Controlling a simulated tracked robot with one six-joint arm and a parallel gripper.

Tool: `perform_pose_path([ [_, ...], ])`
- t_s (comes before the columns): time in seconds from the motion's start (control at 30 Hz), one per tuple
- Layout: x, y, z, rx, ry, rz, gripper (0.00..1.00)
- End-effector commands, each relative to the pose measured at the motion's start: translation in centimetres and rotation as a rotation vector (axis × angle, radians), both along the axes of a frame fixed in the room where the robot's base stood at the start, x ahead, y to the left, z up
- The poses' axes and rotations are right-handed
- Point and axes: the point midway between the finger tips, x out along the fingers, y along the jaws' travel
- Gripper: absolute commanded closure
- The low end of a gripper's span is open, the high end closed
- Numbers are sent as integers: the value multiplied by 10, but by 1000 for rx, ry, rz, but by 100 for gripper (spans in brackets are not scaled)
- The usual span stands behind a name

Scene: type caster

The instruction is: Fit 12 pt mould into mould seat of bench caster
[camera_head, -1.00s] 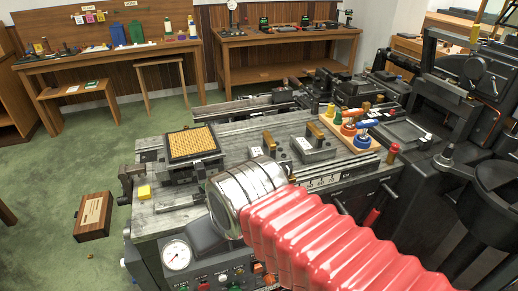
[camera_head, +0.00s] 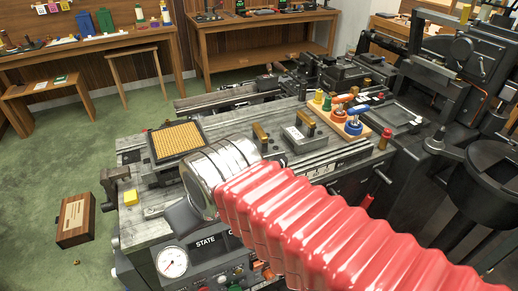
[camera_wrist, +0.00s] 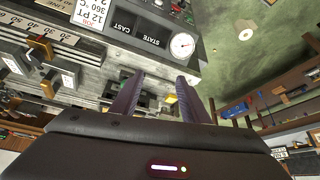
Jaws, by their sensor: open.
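Two grey blocks with brass handles, the left one (camera_head: 261,140) and the right one (camera_head: 303,135), stand on the bench caster's grey top (camera_head: 150,202). Their labels are too small to read, so I cannot tell which is the 12 pt mould. A 12 PT 360°C placard (camera_wrist: 93,12) shows in the wrist view. My gripper (camera_wrist: 159,80) is open, with two dark fingers apart and nothing visibly held between them. It points over the caster's near left part, by the STATE CAST display (camera_wrist: 140,32). I cannot make out the mould seat; my wrist hides part of the bench.
A gold gridded plate (camera_head: 175,140) sits at the bench's left, with a yellow block (camera_head: 130,198) near the edge. A wooden rack of coloured tools (camera_head: 340,122) stands at right. A dark machine (camera_head: 470,80) rises far right. Green floor (camera_head: 50,165) is mostly open at left.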

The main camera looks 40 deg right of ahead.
Motion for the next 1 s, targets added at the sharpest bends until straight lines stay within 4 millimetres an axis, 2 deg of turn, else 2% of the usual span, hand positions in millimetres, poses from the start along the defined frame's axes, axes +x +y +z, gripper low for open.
perform_pose_path([
  [0.23,27,-18,18,-4,24,-43,58],
  [0.47,72,-56,42,-7,57,-103,58],
  [0.77,129,-122,61,-4,98,-178,58],
  [1.0,167,-188,64,2,131,-237,58],
])
